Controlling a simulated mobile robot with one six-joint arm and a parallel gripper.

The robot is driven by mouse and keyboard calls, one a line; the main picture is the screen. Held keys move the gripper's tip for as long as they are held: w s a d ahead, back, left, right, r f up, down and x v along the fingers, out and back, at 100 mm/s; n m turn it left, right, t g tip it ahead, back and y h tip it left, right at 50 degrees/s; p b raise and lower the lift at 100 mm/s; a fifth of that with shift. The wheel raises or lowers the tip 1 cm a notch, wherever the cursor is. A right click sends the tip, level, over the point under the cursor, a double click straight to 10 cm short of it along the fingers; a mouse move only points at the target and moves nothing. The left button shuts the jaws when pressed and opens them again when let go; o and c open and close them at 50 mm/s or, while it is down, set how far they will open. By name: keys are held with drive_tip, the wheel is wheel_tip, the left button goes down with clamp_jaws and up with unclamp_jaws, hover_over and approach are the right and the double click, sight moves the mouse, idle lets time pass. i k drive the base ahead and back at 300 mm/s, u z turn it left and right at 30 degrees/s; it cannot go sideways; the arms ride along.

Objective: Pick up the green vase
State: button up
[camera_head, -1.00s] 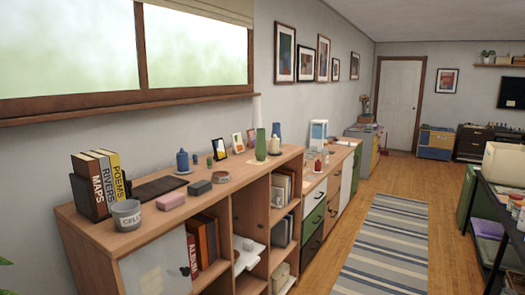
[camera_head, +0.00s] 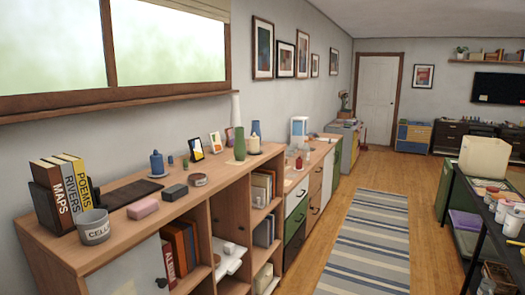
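A green vase (camera_head: 240,144) stands upright on the wooden shelf top (camera_head: 135,224), toward its far end. A tall white vase (camera_head: 235,110) is behind it, a blue vase (camera_head: 256,128) is behind and to its right, and a white candle (camera_head: 253,145) stands close to its right. My gripper is not in view.
Books (camera_head: 62,190), a grey tin (camera_head: 94,227), a pink box (camera_head: 143,208), a dark box (camera_head: 175,192) and a blue jar (camera_head: 157,163) share the shelf top. Floor with a striped rug (camera_head: 365,245) is clear to the right, beside a black-framed table (camera_head: 478,215).

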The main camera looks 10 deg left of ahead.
sight(240, 145)
drive_tip(key=z, duration=0.65)
drive_tip(key=i, duration=1.15)
drive_tip(key=z, duration=0.65)
drive_tip(key=k, duration=0.15)
drive_tip(key=u, duration=3.35)
